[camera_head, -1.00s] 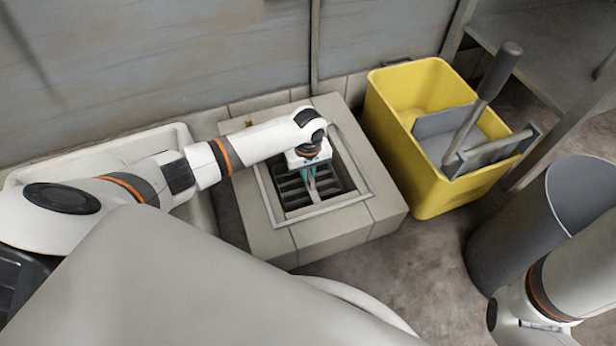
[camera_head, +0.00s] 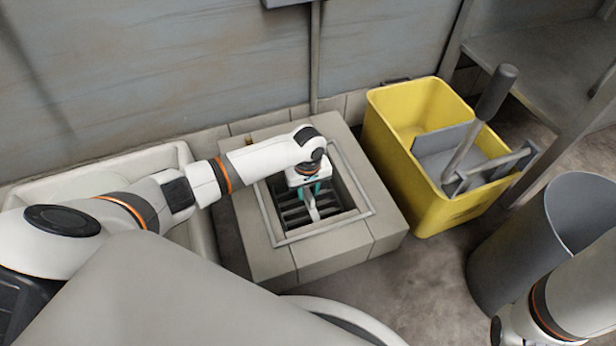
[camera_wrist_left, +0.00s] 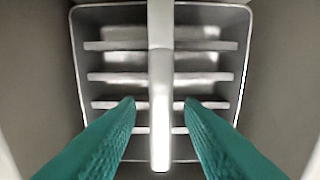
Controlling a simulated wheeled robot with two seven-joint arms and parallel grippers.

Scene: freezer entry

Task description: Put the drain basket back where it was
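The drain basket (camera_wrist_left: 160,132) is a pale metal basket with dark slots and an upright handle. It sits down inside the square floor drain (camera_head: 334,232), and its handle shows in the head view (camera_head: 312,207). My left gripper (camera_head: 310,190) is over the drain, pointing down. In the left wrist view its teal fingers (camera_wrist_left: 160,105) stand on either side of the handle with a gap on both sides, so it is open. The arm hides the back part of the opening. My right gripper is out of view.
A yellow mop bucket (camera_head: 400,185) with a grey wringer stands right of the drain. A grey bin (camera_head: 510,255) stands at the right, near my right arm. A pale basin (camera_head: 95,165) lies to the left under my left arm. The wall is close behind.

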